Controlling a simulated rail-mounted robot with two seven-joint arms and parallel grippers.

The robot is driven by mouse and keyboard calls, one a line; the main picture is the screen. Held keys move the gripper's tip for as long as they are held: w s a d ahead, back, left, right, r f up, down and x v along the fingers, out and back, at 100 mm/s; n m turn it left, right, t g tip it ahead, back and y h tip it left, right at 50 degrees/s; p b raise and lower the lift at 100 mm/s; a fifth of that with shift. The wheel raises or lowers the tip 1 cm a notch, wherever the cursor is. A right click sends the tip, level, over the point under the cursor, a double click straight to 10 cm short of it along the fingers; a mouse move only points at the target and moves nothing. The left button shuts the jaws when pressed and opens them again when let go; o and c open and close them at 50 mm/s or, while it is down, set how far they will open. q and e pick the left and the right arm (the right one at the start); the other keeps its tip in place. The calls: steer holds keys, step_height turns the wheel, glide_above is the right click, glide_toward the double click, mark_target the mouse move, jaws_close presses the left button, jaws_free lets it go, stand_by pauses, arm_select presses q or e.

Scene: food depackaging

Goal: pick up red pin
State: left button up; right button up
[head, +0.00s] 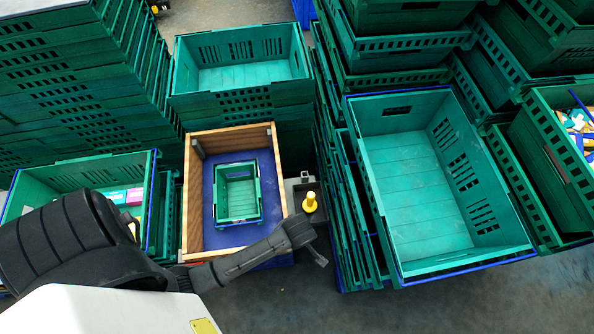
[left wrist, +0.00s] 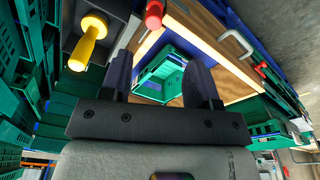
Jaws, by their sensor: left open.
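A red pin (left wrist: 154,14) shows at the top edge of the left wrist view, beside the wooden frame and partly cut off. A second small red knob (left wrist: 260,67) shows farther right by a metal handle. I cannot make out the red pin in the head view. My left gripper (left wrist: 160,60) is open and empty, its two fingers apart, with the red pin beyond the fingertips and not touched. In the head view my left gripper (head: 319,256) reaches in from the left, near the front right corner of the wooden frame. My right gripper is not in view.
A yellow pin (head: 309,202) stands on a grey fixture right of the wooden frame (head: 278,165); it also shows in the left wrist view (left wrist: 88,42). A small green crate (head: 259,190) sits inside the frame. A large empty green crate (head: 415,195) and tall crate stacks stand around.

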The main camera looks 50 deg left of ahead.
arm_select(q)
steer(key=f+n, duration=0.1)
steer(key=f, duration=0.1)
steer(key=w+f+n+p, duration=0.1)
steer(key=f, duration=0.1)
steer(key=f+n+p, duration=0.1)
steer(key=f+n, duration=0.1)
steer(key=shift+w+a+f+g+y, duration=0.1)
steer(key=shift+w+a+g+y, duration=0.05)
steer(key=shift+g+y, duration=0.15)
steer(key=f, duration=0.2)
steer(key=a+f, duration=0.1)
steer(key=shift+f, duration=0.4)
steer(key=shift+f+b, duration=0.3)
steer(key=shift+f, duration=0.2)
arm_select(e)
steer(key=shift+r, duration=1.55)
arm_select(q)
steer(key=c, duration=0.9)
steer(key=shift+c, duration=0.7)
